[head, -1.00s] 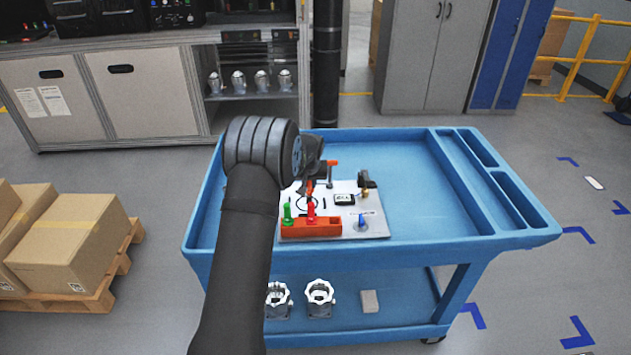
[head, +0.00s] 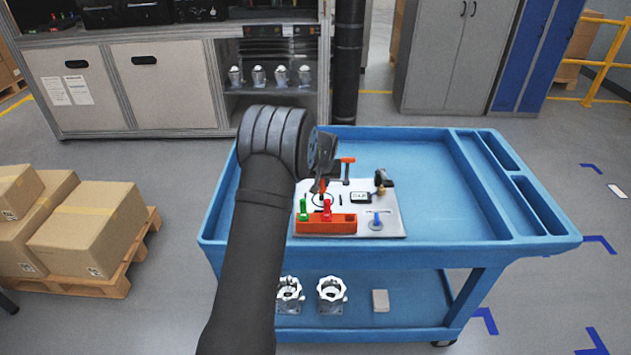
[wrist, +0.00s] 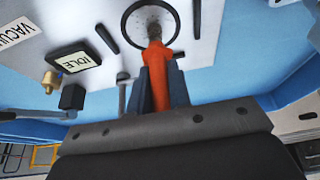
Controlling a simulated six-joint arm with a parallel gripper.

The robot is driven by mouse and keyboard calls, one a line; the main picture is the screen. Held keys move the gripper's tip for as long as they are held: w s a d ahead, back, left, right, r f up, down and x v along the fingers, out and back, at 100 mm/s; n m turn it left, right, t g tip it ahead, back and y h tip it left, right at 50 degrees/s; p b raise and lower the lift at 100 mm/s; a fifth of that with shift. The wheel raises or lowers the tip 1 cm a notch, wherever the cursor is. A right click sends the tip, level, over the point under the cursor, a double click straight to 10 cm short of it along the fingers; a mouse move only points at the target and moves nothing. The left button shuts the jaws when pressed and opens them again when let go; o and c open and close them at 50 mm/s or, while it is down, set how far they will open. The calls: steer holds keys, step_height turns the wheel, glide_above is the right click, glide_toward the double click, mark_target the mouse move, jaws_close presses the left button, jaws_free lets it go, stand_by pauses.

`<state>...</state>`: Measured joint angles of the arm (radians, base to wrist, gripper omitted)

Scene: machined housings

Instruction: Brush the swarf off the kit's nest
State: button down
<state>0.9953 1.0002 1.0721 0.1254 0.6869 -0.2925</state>
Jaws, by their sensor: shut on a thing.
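My gripper (wrist: 153,85) is shut on the orange handle of a brush (wrist: 158,62) in the wrist view. The brush's grey bristle end points down into the nest (wrist: 127,33), a round pale spot with a black ring on the light plate (wrist: 200,45). The bristles are at or just above the nest; I cannot tell if they touch. Grey specks inside the ring cannot be told apart from the bristles. In the head view, my gripper (head: 321,178) is over the plate (head: 392,222), with the nest (head: 324,204) just below it, partly hidden.
An orange block (head: 325,226) with green and red pieces stands at the plate's front left. An IDLE display (head: 361,197), a blue knob (head: 376,218) and a brass fitting (head: 381,190) are to the right. The blue cart's (head: 430,190) right side is clear.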

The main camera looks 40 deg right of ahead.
steer(key=s+d, duration=0.2)
steer(key=s, duration=0.1)
steer(key=shift+d, duration=0.4)
steer(key=shift+s+a, duration=0.1)
steer(key=shift+s, duration=0.1)
steer(key=shift+w+a, duration=0.45)
steer(key=shift+a, duration=0.4)
steer(key=shift+w+a, duration=2.1)
step_height(320, 180, up, 8)
steer(key=shift+s, duration=0.1)
